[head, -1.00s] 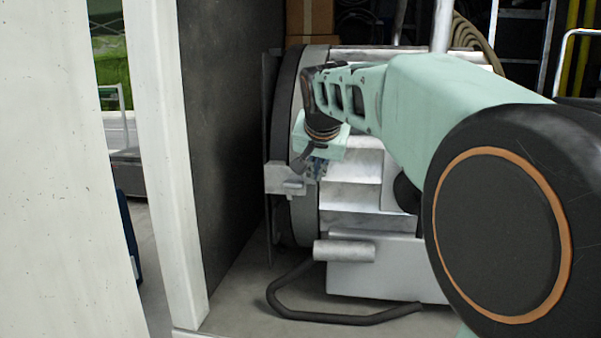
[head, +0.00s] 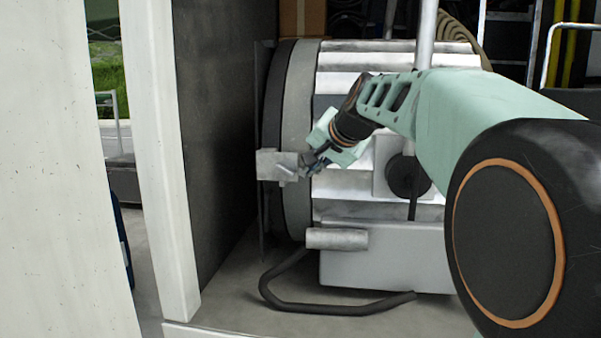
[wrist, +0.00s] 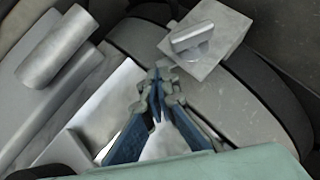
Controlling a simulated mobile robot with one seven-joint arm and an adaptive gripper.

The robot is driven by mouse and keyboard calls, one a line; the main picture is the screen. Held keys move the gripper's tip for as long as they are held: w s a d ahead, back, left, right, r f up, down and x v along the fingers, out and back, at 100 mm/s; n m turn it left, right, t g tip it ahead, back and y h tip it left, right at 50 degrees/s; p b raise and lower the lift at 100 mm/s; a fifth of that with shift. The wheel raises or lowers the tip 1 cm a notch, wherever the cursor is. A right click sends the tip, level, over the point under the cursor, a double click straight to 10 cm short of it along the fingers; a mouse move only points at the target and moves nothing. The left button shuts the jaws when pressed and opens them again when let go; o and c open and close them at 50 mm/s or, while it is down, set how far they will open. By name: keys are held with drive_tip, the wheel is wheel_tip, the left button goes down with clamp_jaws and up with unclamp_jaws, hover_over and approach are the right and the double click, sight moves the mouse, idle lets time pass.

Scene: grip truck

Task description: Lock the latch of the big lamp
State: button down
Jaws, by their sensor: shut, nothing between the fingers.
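The big lamp (head: 298,215) is a large grey and white drum lying on its side, with a dark front rim. Its latch (head: 276,166) is a small metal block with a short raised lever on the lamp's rim. In the wrist view the latch lever (wrist: 190,39) stands out from the square plate (wrist: 222,32). My gripper (head: 308,168) is at the latch's right side in the head view. In the wrist view my gripper (wrist: 160,76) is shut and empty, its tips just below the lever. Whether they touch the latch I cannot tell.
A metal cylinder (head: 337,239) juts out below the latch, and a bent black bar (head: 335,310) lies low in front. A dark panel (head: 215,130) and a white post (head: 160,150) stand to the left. A vertical pole (head: 425,35) rises behind my arm.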

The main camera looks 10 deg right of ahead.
drive_tip(key=shift+w+a+f+y+b, duration=0.1)
drive_tip(key=shift+a+f+y+b, duration=0.1)
drive_tip(key=shift+f+b, duration=0.7)
drive_tip(key=shift+w+a+f+y+b, duration=0.1)
drive_tip(key=shift+a+f+b, duration=0.1)
drive_tip(key=shift+f+b, duration=0.7)
drive_tip(key=shift+f, duration=0.1)
idle(0.8)
drive_tip(key=shift+r+p, duration=0.65)
drive_tip(key=shift+r, duration=0.2)
drive_tip(key=shift+r, duration=0.1)
